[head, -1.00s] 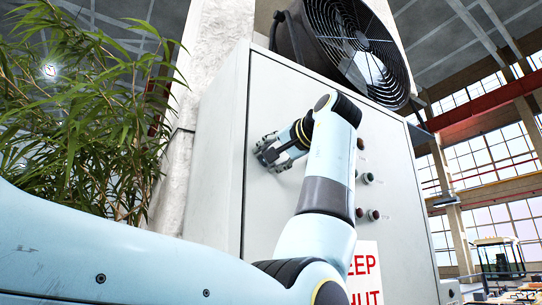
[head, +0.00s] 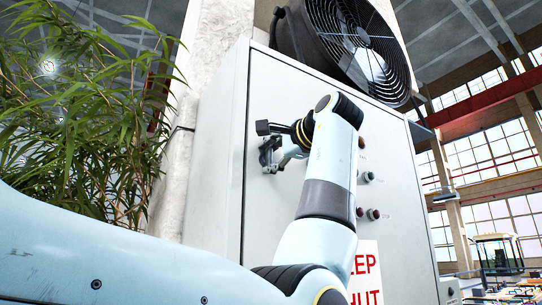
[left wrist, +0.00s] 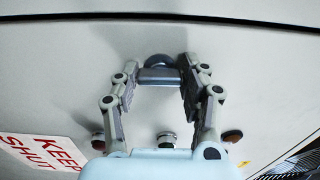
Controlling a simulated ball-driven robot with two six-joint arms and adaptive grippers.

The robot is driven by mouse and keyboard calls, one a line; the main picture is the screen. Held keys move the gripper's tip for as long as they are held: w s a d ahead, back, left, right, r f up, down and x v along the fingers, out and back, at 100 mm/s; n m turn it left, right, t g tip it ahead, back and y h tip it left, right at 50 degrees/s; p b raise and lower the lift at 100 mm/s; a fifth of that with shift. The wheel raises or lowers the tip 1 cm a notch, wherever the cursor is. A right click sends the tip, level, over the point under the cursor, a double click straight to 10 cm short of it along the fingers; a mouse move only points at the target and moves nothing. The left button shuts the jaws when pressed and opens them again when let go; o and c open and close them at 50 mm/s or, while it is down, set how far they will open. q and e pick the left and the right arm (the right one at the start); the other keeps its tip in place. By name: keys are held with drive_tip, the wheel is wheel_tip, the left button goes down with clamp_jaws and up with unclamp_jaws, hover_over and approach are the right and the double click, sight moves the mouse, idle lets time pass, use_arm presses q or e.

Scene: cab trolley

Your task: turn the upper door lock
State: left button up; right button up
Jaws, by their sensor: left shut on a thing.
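The upper door lock (left wrist: 159,74) is a small grey handle with a dark round base on the pale cabinet door. There the fingers mostly hide the lock. My right gripper is not in view.
The grey cabinet (head: 300,90) carries several indicator knobs (head: 367,177) and a "KEEP SHUT" sign (head: 366,268), partly behind my arm. A large black fan (head: 355,40) is above it. A leafy plant (head: 85,120) stands left, beside a pale pillar (head: 215,40).

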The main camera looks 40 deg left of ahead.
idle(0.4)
use_arm(q)
drive_tip(key=o, duration=1.2)
drive_tip(key=shift+c, duration=0.2)
drive_tip(key=shift+d, duration=0.15)
drive_tip(key=v, duration=0.7)
drive_tip(key=shift+d, duration=0.15)
drive_tip(key=shift+f, duration=0.1)
